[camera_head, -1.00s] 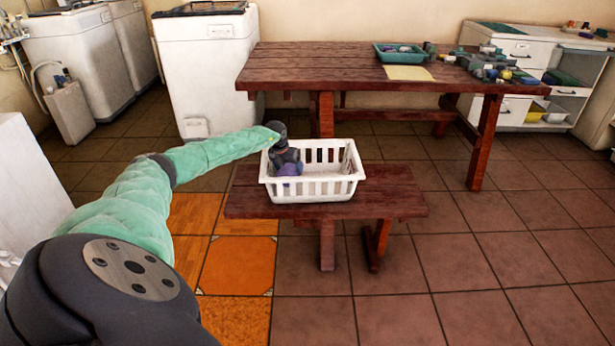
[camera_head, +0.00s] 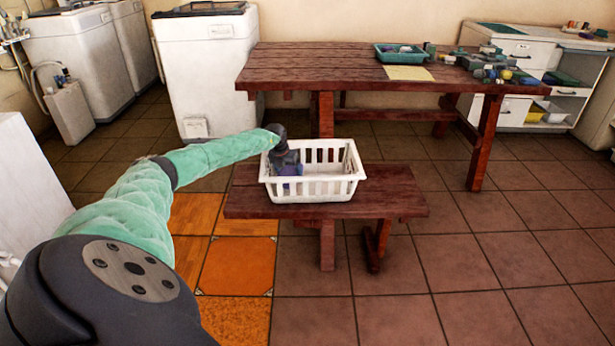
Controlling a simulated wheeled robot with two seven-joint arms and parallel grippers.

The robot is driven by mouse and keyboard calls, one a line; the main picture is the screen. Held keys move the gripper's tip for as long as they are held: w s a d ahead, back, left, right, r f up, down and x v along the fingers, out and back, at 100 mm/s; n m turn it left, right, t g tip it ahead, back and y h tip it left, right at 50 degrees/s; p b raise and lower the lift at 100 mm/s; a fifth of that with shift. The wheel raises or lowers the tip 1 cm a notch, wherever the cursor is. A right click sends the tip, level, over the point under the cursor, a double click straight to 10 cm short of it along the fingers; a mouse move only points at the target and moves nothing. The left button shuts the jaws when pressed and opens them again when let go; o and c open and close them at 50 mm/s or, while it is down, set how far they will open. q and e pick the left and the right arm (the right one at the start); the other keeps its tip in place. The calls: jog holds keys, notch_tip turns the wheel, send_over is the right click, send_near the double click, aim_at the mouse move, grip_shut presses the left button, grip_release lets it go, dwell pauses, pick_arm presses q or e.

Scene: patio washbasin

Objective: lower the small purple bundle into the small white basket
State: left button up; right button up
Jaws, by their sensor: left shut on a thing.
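The small white basket (camera_head: 318,189) stands upright on a low wooden bench, and its slatted front wall faces me. My left gripper (camera_head: 287,172) reaches down inside the left part of the basket, its fingers partly hidden by the wall. It is shut on the small purple bundle (camera_head: 288,188), which shows only in part through the slats and beside the fingers. I cannot tell whether the bundle touches the basket floor. My right gripper is not in view.
The low bench (camera_head: 395,195) has bare room right of the basket. Behind it, a larger wooden table (camera_head: 310,65) holds a green tray (camera_head: 399,54), a yellow sheet (camera_head: 408,73) and several small items at its right end. White appliances stand at the back left.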

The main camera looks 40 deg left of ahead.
pick_arm(q)
jog(key=shift+f+b, duration=0.85)
jog(key=shift+f, duration=0.9)
dwell(1.2)
jog(key=o, duration=1.1)
jog(key=shift+p+v, duration=0.4)
jog(key=shift+v, duration=3.5)
